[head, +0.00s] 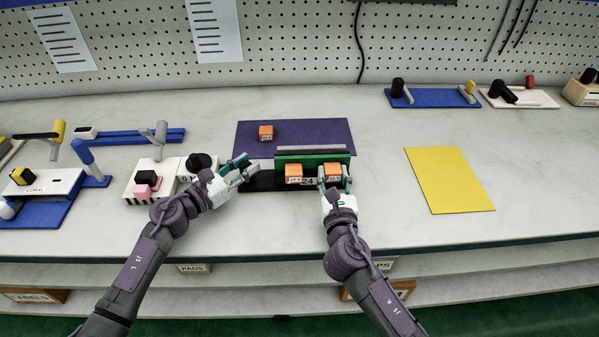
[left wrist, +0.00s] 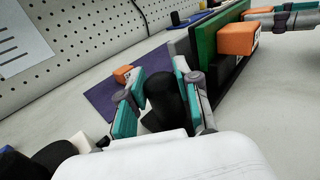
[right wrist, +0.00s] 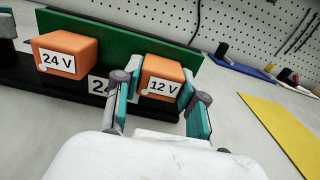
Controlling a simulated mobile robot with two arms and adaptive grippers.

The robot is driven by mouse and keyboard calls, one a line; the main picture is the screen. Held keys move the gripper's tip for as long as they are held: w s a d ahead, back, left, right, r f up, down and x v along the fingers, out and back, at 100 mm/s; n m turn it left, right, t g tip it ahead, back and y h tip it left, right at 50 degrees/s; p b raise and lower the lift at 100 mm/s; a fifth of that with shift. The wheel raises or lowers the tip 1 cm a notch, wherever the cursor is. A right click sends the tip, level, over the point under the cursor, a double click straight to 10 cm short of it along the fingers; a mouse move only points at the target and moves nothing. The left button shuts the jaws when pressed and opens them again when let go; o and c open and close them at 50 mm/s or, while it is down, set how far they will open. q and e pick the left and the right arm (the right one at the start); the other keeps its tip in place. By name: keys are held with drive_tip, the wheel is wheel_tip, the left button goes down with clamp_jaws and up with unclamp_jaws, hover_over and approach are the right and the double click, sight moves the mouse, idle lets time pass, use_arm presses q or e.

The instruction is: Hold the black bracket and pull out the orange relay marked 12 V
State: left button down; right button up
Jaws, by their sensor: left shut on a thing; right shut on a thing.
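The black bracket (head: 262,181) holds an upright green board (head: 312,160). My left gripper (head: 243,171) is shut on the bracket's rounded black end, which shows between its fingers in the left wrist view (left wrist: 166,98). The orange relay marked 12 V (right wrist: 164,74) is at the board's right end, with its label facing the right wrist camera. My right gripper (right wrist: 160,100) is shut on this relay, one finger on each side. The relay appears still against the board; its contacts are hidden. An orange relay marked 24 V (right wrist: 68,54) sits to its left.
A third orange relay (head: 266,132) lies on the purple mat (head: 315,130) behind the bracket. A bare yellow mat (head: 449,180) is to the right, with free bench around it. Clamp fixtures with handles (head: 75,190) stand at the left.

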use_arm(q)
drive_tip(key=shift+f, duration=0.1)
use_arm(e)
clamp_jaws()
drive_tip(key=shift+s, duration=1.15)
drive_tip(key=shift+s, duration=2.4)
drive_tip(key=shift+r, duration=0.1)
wheel_tip(320, 180, up, 9)
use_arm(q)
drive_tip(key=c, duration=0.7)
unclamp_jaws()
